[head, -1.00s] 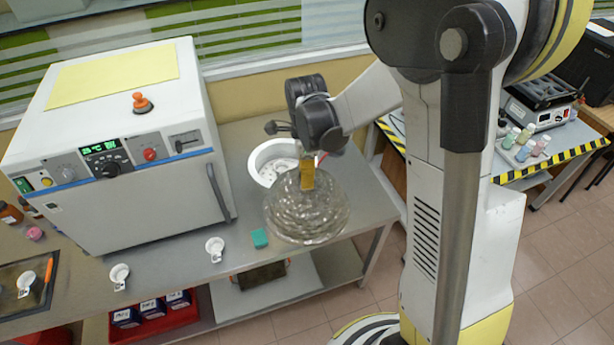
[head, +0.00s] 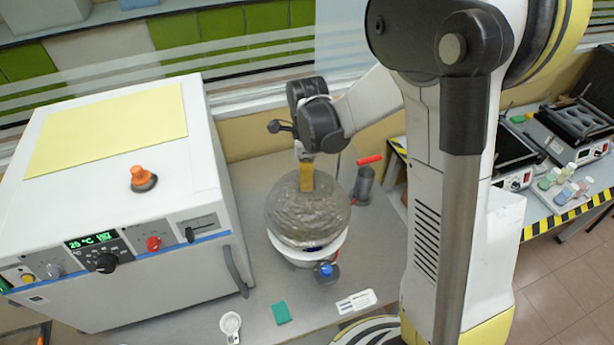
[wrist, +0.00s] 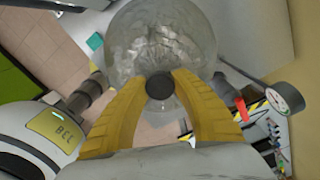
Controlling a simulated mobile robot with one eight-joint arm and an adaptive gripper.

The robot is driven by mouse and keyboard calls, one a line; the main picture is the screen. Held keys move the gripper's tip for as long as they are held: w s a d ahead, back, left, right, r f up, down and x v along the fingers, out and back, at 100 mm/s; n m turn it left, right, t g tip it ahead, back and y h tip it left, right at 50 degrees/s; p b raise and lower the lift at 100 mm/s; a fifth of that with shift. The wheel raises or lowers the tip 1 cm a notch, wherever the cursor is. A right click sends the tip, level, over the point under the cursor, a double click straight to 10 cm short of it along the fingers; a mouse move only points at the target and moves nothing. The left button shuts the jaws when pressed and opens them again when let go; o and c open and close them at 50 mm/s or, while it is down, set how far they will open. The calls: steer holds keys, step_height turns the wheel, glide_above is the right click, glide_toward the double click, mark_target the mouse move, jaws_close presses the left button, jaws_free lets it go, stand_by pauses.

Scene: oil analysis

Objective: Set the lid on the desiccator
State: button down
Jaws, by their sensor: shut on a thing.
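The lid (head: 300,215) is a clear, rippled glass dome. My gripper (head: 306,180) is shut on the dark knob at its top; the wrist view shows the knob (wrist: 160,87) between the yellow fingers and the glass lid (wrist: 165,35) beyond it. The desiccator (head: 290,250) is a white round base on the bench, with a blue-capped tap at its front. In the head view the lid overlaps it, with the base's front rim showing below. The lid hides most of the base, and I cannot tell whether they touch.
A large white oven (head: 130,200) stands close at left. A dark cylinder with a red handle (head: 364,180) stands right of the lid. A green block (head: 281,312), a white slotted plate (head: 356,301) and a small white dish (head: 230,325) lie along the bench front.

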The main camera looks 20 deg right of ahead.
steer(key=shift+s+f+b, duration=0.15)
steer(key=shift+f+b, duration=0.2)
steer(key=shift+f, duration=0.25)
steer(key=shift+f+b, duration=1.45)
steer(key=shift+f, duration=1.2)
steer(key=shift+f+b, duration=0.55)
steer(key=c, duration=1)
jaws_free()
